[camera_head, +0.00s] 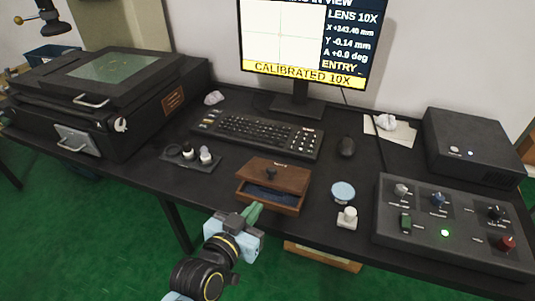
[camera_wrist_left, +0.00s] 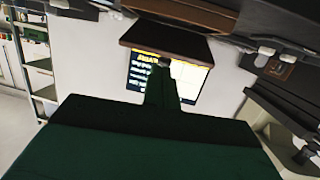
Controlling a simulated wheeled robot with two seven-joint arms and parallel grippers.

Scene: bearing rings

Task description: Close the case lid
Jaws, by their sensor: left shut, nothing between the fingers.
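The small brown wooden case (camera_head: 283,207) stands near the front edge of the black table in the head view. Its lid (camera_head: 292,177) is raised at the back, and a dark blue lining (camera_head: 268,194) shows along the front. I cannot tell the lid's exact angle. My left gripper (camera_head: 253,213) is shut and empty, its green fingertips just off the case's front left. In the left wrist view, the shut fingers (camera_wrist_left: 163,68) point towards a brown wooden panel (camera_wrist_left: 165,40) that looks like part of the case. My right gripper is not in view.
A keyboard (camera_head: 258,133) lies behind the case. A pale blue disc (camera_head: 343,191) and a white-topped block (camera_head: 347,217) stand to its right, before the control box (camera_head: 452,225). A dark tray (camera_head: 190,160) with small items lies left. The monitor (camera_head: 305,35) stands behind.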

